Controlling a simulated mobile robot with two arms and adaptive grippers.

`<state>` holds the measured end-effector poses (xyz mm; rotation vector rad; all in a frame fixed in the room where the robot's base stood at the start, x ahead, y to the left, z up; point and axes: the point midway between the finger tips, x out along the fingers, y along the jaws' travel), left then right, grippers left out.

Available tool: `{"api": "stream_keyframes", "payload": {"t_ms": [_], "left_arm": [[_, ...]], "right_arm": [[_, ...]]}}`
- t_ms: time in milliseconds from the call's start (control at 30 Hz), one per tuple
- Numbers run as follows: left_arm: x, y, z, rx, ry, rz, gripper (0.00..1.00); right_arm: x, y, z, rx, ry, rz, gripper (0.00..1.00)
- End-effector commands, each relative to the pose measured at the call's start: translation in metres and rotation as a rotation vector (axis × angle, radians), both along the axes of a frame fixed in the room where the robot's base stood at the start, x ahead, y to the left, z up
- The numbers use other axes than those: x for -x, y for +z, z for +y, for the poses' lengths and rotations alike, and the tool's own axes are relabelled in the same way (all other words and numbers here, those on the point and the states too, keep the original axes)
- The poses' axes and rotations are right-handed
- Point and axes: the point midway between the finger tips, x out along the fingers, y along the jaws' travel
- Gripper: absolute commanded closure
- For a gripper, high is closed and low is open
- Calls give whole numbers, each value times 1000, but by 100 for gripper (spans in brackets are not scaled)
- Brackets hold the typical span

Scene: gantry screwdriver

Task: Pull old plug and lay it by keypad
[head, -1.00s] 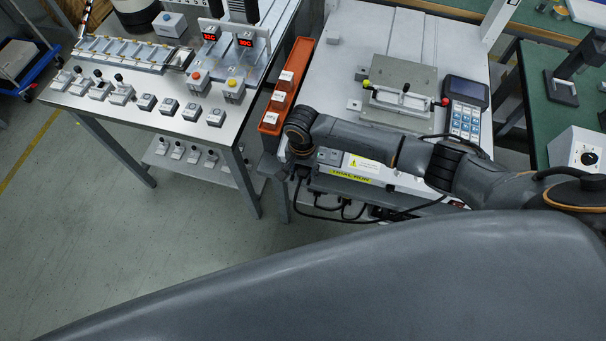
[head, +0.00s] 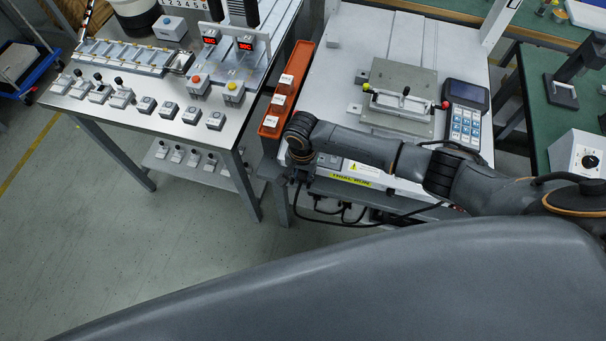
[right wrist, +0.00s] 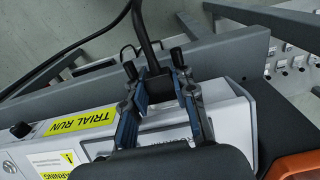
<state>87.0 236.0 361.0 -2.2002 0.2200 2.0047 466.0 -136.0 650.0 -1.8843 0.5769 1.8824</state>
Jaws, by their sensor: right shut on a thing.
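In the right wrist view my right gripper (right wrist: 155,63) is shut on the black plug (right wrist: 156,86), with one finger on each side of it. A black cable (right wrist: 146,35) runs from the plug up past the fingertips. The plug is at the front edge of the white machine, beside the yellow TRIAL RUN label (right wrist: 82,122). Whether it is still seated in a socket cannot be told. In the head view my wrist mostly hides the gripper and plug. The keypad (head: 466,113) is a grey handheld unit with a screen, lying at the right of the machine top. My left gripper is not in view.
A clamp fixture on a plate (head: 402,98) stands left of the keypad. An orange bin strip (head: 287,92) lines the machine's left side. A steel table (head: 130,105) with switches stands further left. Cables (head: 350,212) hang below the machine's front.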

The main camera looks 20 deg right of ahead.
Motion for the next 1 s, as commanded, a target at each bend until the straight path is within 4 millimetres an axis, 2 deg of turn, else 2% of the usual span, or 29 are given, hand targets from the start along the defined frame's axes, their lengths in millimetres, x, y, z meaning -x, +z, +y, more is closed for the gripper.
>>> {"api": "stream_keyframes", "payload": {"t_ms": [800,1000], "left_arm": [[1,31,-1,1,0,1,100],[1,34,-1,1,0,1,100]], "right_arm": [[26,2,18,-1,0,2,100],[29,0,20,0,0,0,100]]}}
